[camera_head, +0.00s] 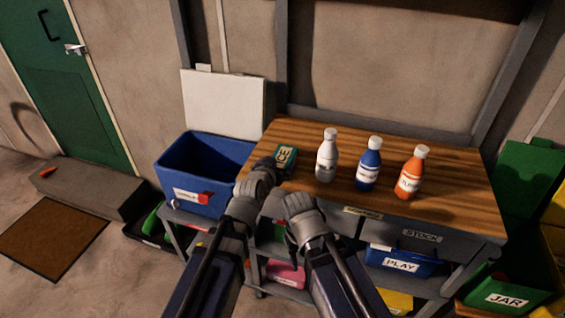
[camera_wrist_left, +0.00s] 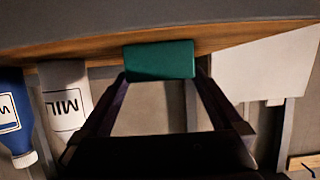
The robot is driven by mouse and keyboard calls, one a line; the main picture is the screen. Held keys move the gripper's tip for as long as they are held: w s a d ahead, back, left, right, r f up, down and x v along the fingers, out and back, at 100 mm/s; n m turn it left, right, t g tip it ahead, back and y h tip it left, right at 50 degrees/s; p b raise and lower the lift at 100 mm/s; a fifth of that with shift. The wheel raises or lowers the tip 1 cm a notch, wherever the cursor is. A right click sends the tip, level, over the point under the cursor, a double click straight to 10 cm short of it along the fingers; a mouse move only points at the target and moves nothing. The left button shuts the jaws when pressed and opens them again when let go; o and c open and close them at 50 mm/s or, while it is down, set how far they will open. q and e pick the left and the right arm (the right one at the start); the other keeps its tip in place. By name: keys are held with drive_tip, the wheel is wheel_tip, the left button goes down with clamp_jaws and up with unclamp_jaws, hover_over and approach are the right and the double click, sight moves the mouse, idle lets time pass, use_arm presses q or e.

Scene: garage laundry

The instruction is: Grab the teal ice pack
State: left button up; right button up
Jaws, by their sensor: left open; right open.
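The teal ice pack (camera_head: 286,157), with ICE lettering, stands at the left part of the wooden tabletop. In the left wrist view the ice pack (camera_wrist_left: 160,60) sits between the tips of my open left gripper (camera_wrist_left: 162,80), one finger on each side. In the head view my left gripper (camera_head: 268,166) is just left of the pack; whether the fingers touch it I cannot tell. My right gripper (camera_head: 297,205) is open at the table's front edge, below the pack and apart from it. Its fingertips are hard to make out.
White (camera_head: 327,158), blue (camera_head: 369,166) and orange (camera_head: 410,175) bottles stand right of the pack on the wooden table (camera_head: 455,205). A blue bin (camera_head: 205,150) is left of the table. Labelled bins, including PLAY (camera_head: 400,263) and JAR (camera_head: 505,298), sit lower down.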

sight(281, 160)
use_arm(q)
drive_tip(key=b+x, duration=0.1)
drive_tip(key=x, duration=0.3)
drive_tip(key=shift+w+f, duration=0.15)
drive_tip(key=shift+w, duration=0.2)
drive_tip(key=shift+s, duration=0.1)
drive_tip(key=shift+c, duration=0.5)
drive_tip(key=c, duration=1.4)
wheel_tip(281, 160, up, 10)
drive_tip(key=p, duration=0.9)
drive_tip(key=shift+p, duration=0.4)
